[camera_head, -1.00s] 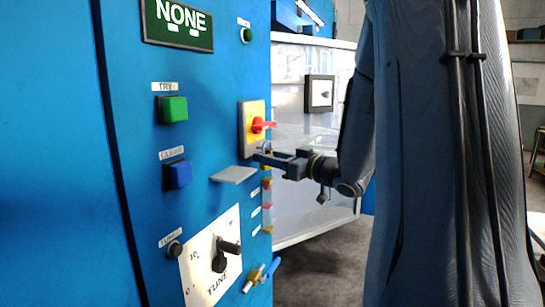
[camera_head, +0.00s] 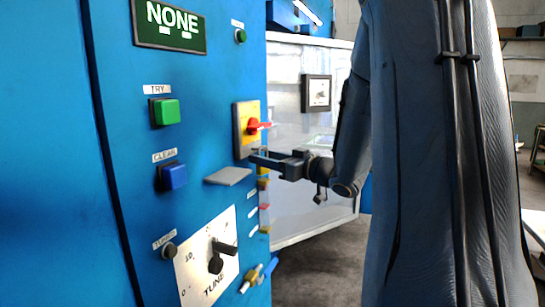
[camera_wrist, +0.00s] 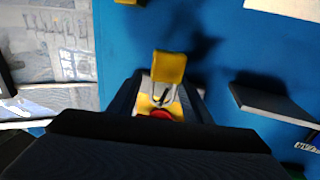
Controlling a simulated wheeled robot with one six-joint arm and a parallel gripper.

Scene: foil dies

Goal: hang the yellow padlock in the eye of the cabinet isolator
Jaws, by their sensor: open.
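The yellow padlock (camera_wrist: 169,67) shows in the wrist view, its pale shackle (camera_wrist: 160,94) pointing toward the isolator. The shackle overlaps the yellow plate in that view; I cannot make out whether it passes through the eye. The isolator (camera_head: 246,128) is a yellow plate with a red handle (camera_head: 259,126) on the blue cabinet; the red also shows in the wrist view (camera_wrist: 161,113). My gripper (camera_head: 258,160) is open just below the isolator. In the wrist view its dark fingers stand on either side of the shackle, apart from it, with the padlock body beyond their tips.
A grey ledge (camera_head: 228,176) sticks out of the cabinet left of my gripper. Below it is the tune dial (camera_head: 216,258). Small coloured pieces (camera_head: 264,207) line the cabinet's right edge. A pale cabinet (camera_head: 300,200) stands behind my arm.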

